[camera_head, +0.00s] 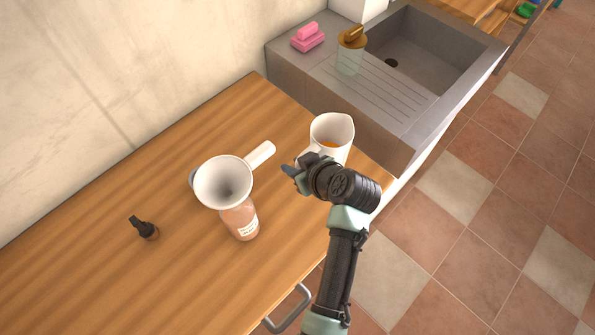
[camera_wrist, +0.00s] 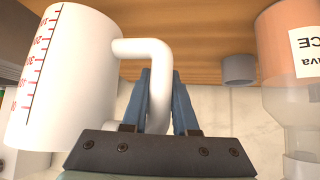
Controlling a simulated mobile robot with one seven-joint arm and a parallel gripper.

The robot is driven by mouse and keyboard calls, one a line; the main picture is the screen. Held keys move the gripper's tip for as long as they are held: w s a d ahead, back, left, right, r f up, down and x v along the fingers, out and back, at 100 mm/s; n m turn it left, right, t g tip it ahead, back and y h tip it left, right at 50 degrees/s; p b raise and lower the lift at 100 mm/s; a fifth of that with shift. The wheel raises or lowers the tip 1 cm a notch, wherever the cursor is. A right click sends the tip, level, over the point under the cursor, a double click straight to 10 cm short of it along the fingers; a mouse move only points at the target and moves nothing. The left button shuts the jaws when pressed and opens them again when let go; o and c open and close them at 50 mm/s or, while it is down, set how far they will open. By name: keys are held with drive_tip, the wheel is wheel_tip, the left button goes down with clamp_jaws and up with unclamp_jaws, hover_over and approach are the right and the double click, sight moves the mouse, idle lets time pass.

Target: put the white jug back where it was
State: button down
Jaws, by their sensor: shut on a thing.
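The white jug (camera_head: 342,153) is at the right end of the wooden counter, near the sink, with a little orange liquid inside. In the wrist view the jug (camera_wrist: 75,75) stands at the left, with red measuring marks on its wall. My gripper (camera_head: 296,170) is beside the jug. In the wrist view my gripper (camera_wrist: 162,78) has its two blue fingers shut around the jug's handle (camera_wrist: 159,65). The jug looks roughly upright. I cannot tell whether its base touches the counter.
A bottle (camera_head: 240,219) with a white funnel (camera_head: 224,182) in its neck stands left of my gripper. A small black nozzle (camera_head: 145,229) is further left. The sink (camera_head: 425,55) holds a dispenser (camera_head: 350,52) and pink sponges (camera_head: 308,38) on its ledge. The counter's front left is clear.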

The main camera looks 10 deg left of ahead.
drive_tip(key=shift+f, duration=1.8)
drive_tip(key=shift+f, duration=0.1)
drive_tip(key=c, duration=0.7)
unclamp_jaws()
